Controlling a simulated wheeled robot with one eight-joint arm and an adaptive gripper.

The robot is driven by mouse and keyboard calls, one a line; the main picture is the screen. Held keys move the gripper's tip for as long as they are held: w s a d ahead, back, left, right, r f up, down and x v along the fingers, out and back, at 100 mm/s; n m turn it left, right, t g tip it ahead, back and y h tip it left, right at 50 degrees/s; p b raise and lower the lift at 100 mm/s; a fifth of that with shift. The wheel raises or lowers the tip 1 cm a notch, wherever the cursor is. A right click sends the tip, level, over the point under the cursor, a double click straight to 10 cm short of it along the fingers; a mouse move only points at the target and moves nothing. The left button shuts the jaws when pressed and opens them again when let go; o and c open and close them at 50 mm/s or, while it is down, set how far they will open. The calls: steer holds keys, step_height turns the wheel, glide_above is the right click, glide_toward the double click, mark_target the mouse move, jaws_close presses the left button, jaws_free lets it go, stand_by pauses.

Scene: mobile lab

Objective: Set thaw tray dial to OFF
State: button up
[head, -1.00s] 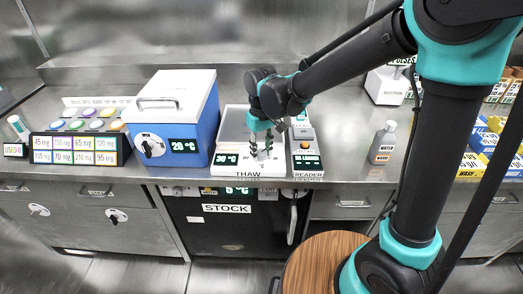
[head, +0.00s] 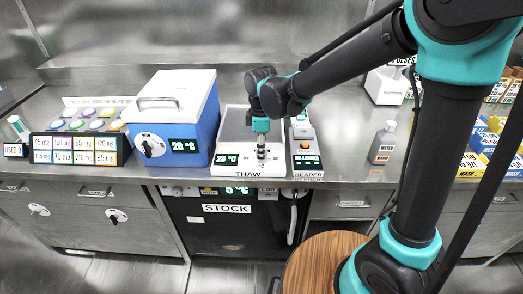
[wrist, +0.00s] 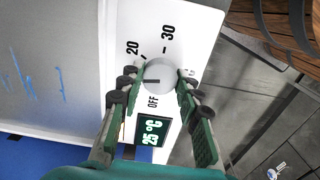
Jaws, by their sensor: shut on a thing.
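The white thaw tray (head: 233,122) stands on the steel counter, with THAW printed on its front edge. Its round pale dial (wrist: 161,73) sits on the panel, with marks 20, 30 and OFF around it. The dial's dark pointer line faces left in the wrist view, between 20 and OFF. The small display (wrist: 151,131) reads about 25 °C in green. My gripper (head: 261,152) points down over the panel. In the wrist view my gripper (wrist: 157,82) is shut on the dial, one finger at each side. In the head view the fingers mostly hide the dial.
A blue box with a white lid (head: 172,112) and its own dial stands left of the tray. A reader (head: 305,150) stands close at the right, beside my gripper. A wash bottle (head: 383,145) is further right. The counter edge (head: 345,181) runs in front.

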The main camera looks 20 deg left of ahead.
steer(key=n, duration=0.4)
steer(key=shift+n, duration=0.3)
steer(key=n, duration=0.3)
steer(key=shift+n, duration=0.4)
steer(key=n, duration=0.3)
steer(key=shift+n, duration=2.2)
steer(key=o, duration=1.1)
steer(key=shift+o, duration=0.2)
step_height(320, 180, up, 12)
